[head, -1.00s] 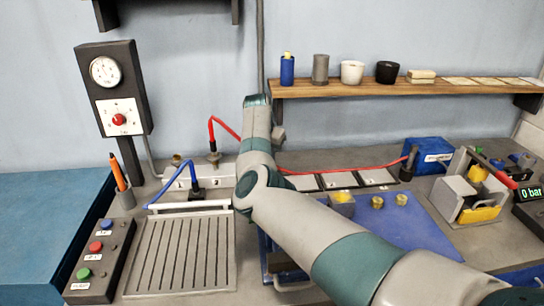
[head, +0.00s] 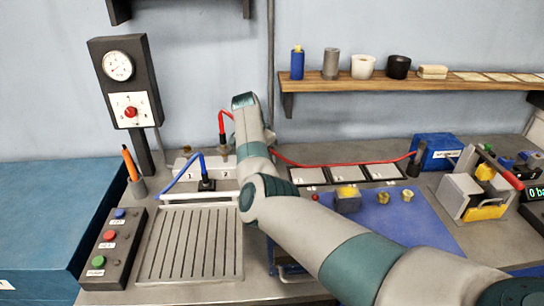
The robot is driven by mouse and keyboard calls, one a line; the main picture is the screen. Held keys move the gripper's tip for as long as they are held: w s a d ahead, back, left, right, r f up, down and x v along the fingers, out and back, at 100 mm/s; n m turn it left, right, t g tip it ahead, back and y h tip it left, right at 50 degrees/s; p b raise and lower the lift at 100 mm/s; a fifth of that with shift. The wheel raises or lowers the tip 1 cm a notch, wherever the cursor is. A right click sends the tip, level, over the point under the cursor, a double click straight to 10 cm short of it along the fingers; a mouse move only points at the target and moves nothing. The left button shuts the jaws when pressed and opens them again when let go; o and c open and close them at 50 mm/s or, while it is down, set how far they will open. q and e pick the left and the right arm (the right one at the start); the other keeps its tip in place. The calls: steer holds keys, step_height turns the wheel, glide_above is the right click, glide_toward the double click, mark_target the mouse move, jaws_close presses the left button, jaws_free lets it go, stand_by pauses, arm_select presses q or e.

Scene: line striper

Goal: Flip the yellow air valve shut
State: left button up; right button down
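No part is clearly marked as the yellow air valve. Yellow parts show on a grey block (head: 348,199) on the blue mat, and on the grey clamp-like fixture (head: 461,194) at the right; I cannot tell whether any is the valve. My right arm comes in from the lower right and crosses the bench centre, its far end just right of the red hose's plug (head: 222,141). My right gripper is hidden, so its fingers and any contact cannot be seen. My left gripper is not in view.
A gauge post (head: 127,84) with a red knob stands at the left. A blue hose (head: 181,172) meets the numbered block, near the slotted plate (head: 190,245) and button box (head: 112,247). A red-handled lever (head: 499,168) and "0 bar" display (head: 535,191) are at the right.

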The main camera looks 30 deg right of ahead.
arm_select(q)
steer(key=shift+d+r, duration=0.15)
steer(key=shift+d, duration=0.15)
arm_select(e)
steer(key=shift+a+f, duration=0.1)
steer(key=shift+a, duration=0.25)
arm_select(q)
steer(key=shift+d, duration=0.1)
arm_select(e)
steer(key=shift+a, duration=0.2)
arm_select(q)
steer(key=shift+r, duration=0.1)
